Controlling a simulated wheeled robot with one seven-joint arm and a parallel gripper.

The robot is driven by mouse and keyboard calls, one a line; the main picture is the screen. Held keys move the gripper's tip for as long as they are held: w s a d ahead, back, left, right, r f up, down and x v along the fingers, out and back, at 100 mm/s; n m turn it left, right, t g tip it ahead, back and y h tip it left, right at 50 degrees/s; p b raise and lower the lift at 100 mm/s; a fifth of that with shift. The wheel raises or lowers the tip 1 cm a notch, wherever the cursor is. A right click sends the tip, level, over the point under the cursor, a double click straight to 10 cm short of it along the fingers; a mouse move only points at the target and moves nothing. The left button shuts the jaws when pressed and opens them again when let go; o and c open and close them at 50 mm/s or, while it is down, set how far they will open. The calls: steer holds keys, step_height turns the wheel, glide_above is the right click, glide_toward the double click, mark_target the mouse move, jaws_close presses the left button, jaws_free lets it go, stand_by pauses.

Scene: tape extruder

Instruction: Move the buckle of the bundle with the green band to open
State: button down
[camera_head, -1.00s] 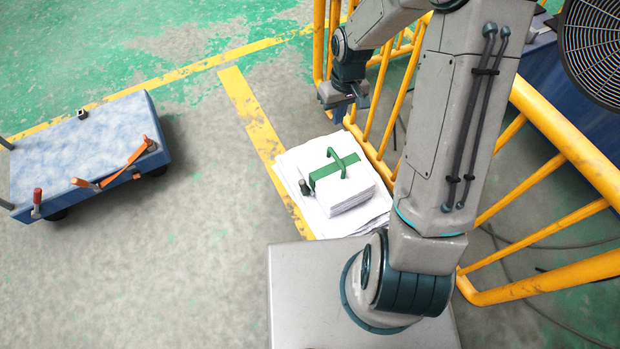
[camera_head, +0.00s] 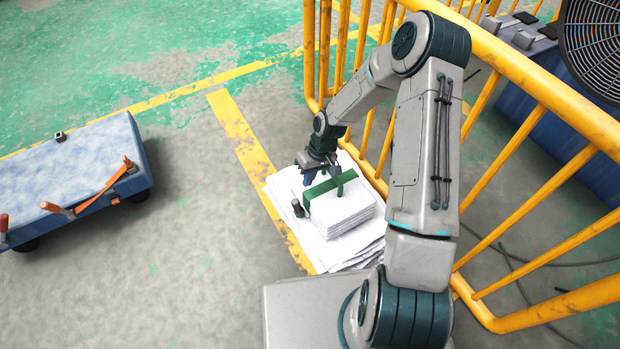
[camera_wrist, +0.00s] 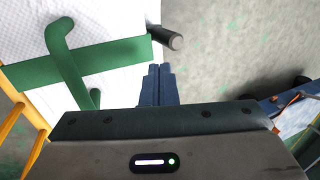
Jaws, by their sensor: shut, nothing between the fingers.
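The bundle of white sheets (camera_head: 345,213) lies on wider white sheets, with a green band (camera_head: 319,190) across its top. A green curved handle (camera_head: 339,182) rises from the band; it also shows in the wrist view (camera_wrist: 62,45). A dark cylindrical piece (camera_head: 298,208), seemingly the buckle's lever, sticks out at the band's left end, and it shows in the wrist view (camera_wrist: 166,38). My gripper (camera_head: 308,179) is over the bundle's far left edge. In the wrist view its blue fingers (camera_wrist: 160,70) are together and empty, with their tips short of the dark piece. Contact is not visible.
A yellow railing (camera_head: 375,140) runs close behind and right of the bundle. The grey floor (camera_head: 200,215) between cart and bundle is clear.

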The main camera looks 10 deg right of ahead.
mark_target(298, 208)
steer(key=b+x, duration=0.2)
steer(key=x, duration=0.4)
steer(key=shift+f, duration=0.2)
steer(key=shift+r, duration=0.1)
